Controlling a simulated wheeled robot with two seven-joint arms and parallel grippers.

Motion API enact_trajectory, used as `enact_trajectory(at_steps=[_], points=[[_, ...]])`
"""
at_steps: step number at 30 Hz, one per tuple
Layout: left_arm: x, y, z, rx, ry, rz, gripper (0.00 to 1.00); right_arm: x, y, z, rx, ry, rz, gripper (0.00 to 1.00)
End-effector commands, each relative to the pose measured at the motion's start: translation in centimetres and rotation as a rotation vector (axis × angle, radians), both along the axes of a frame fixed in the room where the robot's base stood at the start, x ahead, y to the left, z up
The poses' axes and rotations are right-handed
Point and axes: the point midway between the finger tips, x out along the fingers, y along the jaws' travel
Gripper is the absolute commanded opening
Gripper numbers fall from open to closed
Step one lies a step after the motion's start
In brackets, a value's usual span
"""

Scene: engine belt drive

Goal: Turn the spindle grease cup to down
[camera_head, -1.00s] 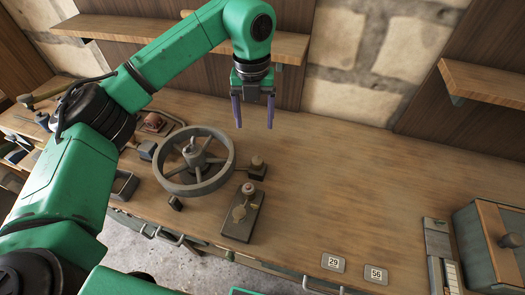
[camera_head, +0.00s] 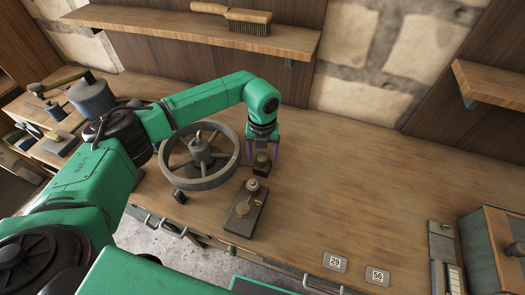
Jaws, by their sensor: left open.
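A small dark block with a brownish knob on top (camera_head: 262,163), which looks like the spindle grease cup, stands on the bench just right of the spoked wheel (camera_head: 166,152). My left gripper (camera_head: 263,152) points down over it. Its two purple fingers are open, one on each side of the knob. I cannot tell whether they touch it. The way the cup is turned is too small to tell. My right gripper is not in view.
A dark plate with a brass piece and a reddish knob (camera_head: 243,209) lies in front of the block. Number tags 29 (camera_head: 335,262) and 56 (camera_head: 377,275) lie near the front edge. A grey box (camera_head: 495,250) stands at right. The bench's middle right is clear.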

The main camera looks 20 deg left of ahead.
Motion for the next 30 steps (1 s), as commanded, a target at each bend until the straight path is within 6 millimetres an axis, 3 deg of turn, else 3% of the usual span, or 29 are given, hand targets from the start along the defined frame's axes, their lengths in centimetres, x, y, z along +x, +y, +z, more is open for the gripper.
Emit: enact_trajectory(at_steps=[8,14,15,30], points=[[0.0,0.0,-0.5,-0.001,-0.001,-0.001,0.76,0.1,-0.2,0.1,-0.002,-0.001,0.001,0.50],[0.0,0.0,-0.5,-0.001,-0.001,-0.001,0.03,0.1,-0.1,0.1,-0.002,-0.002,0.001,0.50],[0.0,0.0,-0.5,-0.001,-0.001,-0.001,0.00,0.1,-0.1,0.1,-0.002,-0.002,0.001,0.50],[0.1,0.0,-0.7,0.000,-0.003,-0.115,0.00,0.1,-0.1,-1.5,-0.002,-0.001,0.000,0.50]])
